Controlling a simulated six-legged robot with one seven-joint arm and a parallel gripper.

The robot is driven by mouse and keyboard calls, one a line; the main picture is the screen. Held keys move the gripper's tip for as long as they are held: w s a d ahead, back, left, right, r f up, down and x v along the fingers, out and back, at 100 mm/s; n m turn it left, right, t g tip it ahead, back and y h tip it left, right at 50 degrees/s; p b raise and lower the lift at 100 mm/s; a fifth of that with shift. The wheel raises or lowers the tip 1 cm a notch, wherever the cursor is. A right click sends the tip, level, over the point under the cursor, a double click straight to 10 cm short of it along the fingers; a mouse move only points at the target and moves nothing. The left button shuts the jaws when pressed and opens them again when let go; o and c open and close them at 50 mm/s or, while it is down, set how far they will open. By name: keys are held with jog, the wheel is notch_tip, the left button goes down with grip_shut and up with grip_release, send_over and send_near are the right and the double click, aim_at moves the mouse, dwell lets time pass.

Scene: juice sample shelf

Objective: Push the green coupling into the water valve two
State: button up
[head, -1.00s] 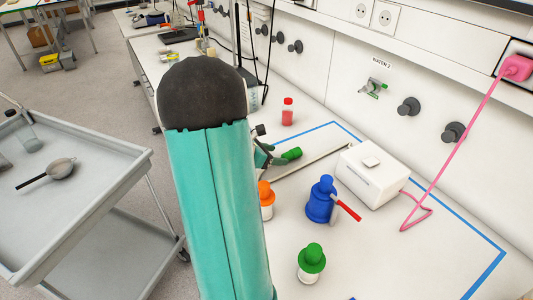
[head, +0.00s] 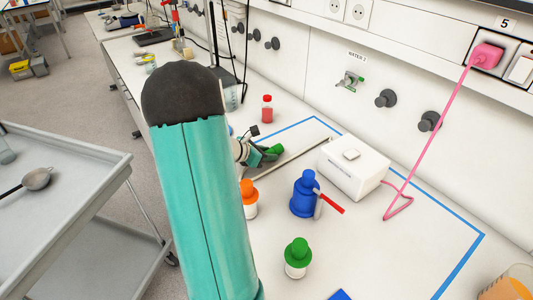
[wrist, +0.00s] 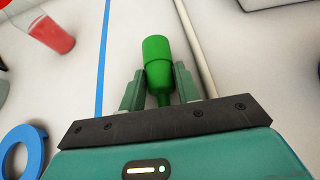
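The green coupling (wrist: 157,65) sits between the two fingers of my gripper (wrist: 158,90) in the wrist view, with both fingers against its sides. It points away from the palm. In the head view my gripper (head: 264,153) is low over the bench with the green coupling (head: 275,150) at its tip, partly hidden by my arm. The water valve two (head: 350,81) is on the white wall panel under the label "WATER 2", up and to the right of my gripper and well apart from it.
A white box (head: 352,168) stands right of my gripper. A blue bottle (head: 304,194), an orange-capped bottle (head: 249,199) and a green-capped bottle (head: 297,258) stand nearer. A red bottle (head: 267,109) stands behind. Dark wall knobs (head: 386,98) and a pink cable (head: 437,130) are at right.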

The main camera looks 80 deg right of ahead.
aim_at(267, 151)
jog(key=c, duration=0.4)
jog(key=shift+o, duration=0.2)
jog(key=shift+r, duration=2.5)
jog(key=s+d+r+n+g+y, duration=0.2)
jog(key=s+d+r+n+y, duration=0.1)
jog(key=s+d+r, duration=1)
jog(key=shift+s+d+r+g, duration=0.15)
jog(key=shift+s+d+g, duration=0.3)
jog(key=shift+s, duration=0.2)
